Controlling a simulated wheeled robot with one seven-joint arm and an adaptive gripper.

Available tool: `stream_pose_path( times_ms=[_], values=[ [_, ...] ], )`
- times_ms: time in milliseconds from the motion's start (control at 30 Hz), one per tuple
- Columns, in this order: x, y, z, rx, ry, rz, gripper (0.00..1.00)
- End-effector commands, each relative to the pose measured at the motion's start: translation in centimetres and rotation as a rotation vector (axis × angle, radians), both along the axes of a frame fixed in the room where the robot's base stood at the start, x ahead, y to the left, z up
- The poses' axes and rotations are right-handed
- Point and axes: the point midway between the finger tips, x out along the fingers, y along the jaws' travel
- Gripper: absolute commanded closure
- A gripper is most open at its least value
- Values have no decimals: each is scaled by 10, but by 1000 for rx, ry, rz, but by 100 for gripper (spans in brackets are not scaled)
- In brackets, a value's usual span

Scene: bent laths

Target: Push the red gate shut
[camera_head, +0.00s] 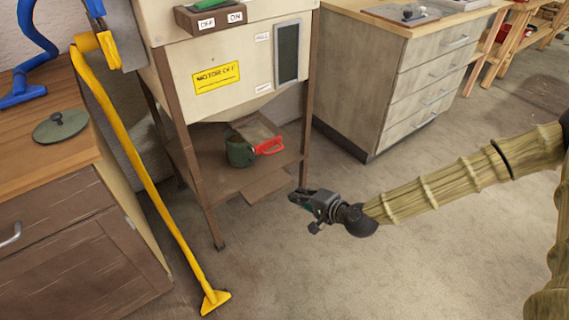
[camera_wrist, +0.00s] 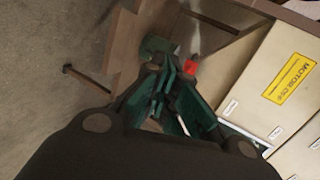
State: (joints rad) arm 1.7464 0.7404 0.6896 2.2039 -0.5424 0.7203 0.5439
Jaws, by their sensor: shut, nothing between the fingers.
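The red gate (camera_head: 268,146) is a small red piece with a handle at the front end of a tray-like chute (camera_head: 256,128), under the cream machine. In the wrist view the red gate (camera_wrist: 191,67) is a small red patch just beyond my fingertips. Whether it stands open or shut is too small to tell. A dark green mug (camera_head: 240,152) stands on the lower shelf, just left of the gate. My gripper (camera_head: 294,196) is shut and empty, in front of the shelf, lower right of the gate and apart from it. My gripper (camera_wrist: 158,68) partly hides the area in the wrist view.
The cream machine (camera_head: 224,78) stands on brown legs, with a lower shelf (camera_head: 205,172). A yellow pole (camera_head: 150,187) leans at the left by a wooden cabinet (camera_head: 75,240). A grey drawer cabinet (camera_head: 400,80) stands behind at the right. The floor around my gripper is clear.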

Motion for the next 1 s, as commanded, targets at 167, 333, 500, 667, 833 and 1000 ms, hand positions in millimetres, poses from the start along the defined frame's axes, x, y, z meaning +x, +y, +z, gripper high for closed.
stream_pose_path(
  times_ms=[167, 333, 500, 667, 833, 1000],
  values=[
    [47, -26, 24, 101, -86, -82, 100],
    [65, -37, 42, 143, -124, -111, 100],
    [74, -34, 43, 148, -130, -115, 100],
    [90, -21, 38, 147, -130, -114, 100],
    [111, -4, 31, 146, -129, -113, 100],
    [133, 12, 26, 147, -129, -115, 100]
  ],
)
